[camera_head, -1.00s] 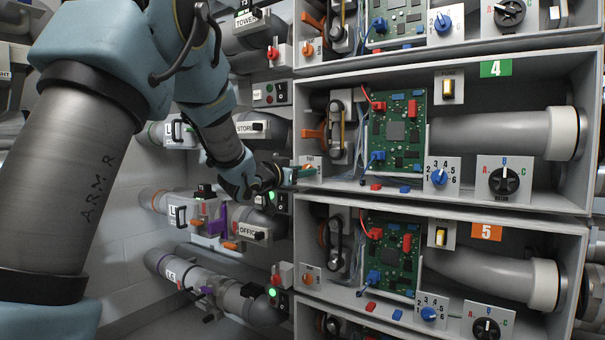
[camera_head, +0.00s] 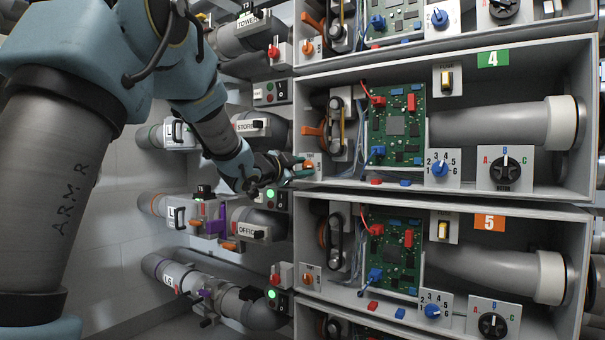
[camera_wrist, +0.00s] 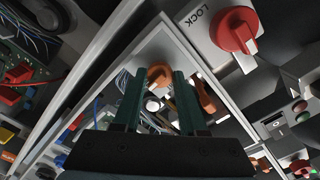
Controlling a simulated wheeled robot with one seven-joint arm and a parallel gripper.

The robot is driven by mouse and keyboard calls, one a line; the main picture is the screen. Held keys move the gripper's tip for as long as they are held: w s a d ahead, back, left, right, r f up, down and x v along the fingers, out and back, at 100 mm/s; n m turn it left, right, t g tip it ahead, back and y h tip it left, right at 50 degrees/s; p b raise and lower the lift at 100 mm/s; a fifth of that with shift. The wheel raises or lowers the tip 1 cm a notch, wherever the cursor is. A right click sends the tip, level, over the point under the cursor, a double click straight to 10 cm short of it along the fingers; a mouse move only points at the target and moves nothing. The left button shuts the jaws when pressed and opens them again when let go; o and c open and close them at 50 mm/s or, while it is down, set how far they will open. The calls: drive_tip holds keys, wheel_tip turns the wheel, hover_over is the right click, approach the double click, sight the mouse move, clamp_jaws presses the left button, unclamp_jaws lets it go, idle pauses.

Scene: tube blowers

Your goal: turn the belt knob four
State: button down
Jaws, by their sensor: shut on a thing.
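The belt knob four is a small orange knob (camera_head: 308,164) on a white plate at the left front of the bay with the green 4 label. It shows in the wrist view (camera_wrist: 159,75) between the ends of my two dark green fingers. My gripper (camera_head: 303,171) reaches it from the left, with its fingers shut on the knob. The fingers hide part of the knob and plate in the head view. The orange belt lever (camera_head: 315,131) and the black belt (camera_head: 336,121) sit inside the bay, behind the knob.
A red LOCK knob (camera_wrist: 235,30) is close to my fingers in the wrist view. Bay four also holds a green circuit board (camera_head: 397,125), a blue dial (camera_head: 439,168) and a black dial (camera_head: 505,170). Pipes with tagged valves run behind my arm. Bay five (camera_head: 490,221) is below.

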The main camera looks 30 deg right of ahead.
drive_tip(key=shift+m, duration=0.4)
drive_tip(key=c, duration=0.7)
unclamp_jaws()
drive_tip(key=shift+c, duration=0.2)
drive_tip(key=shift+a, duration=0.1)
drive_tip(key=p+v, duration=0.1)
drive_tip(key=v, duration=0.9)
drive_tip(key=shift+s+a, duration=0.2)
drive_tip(key=shift+a, duration=0.1)
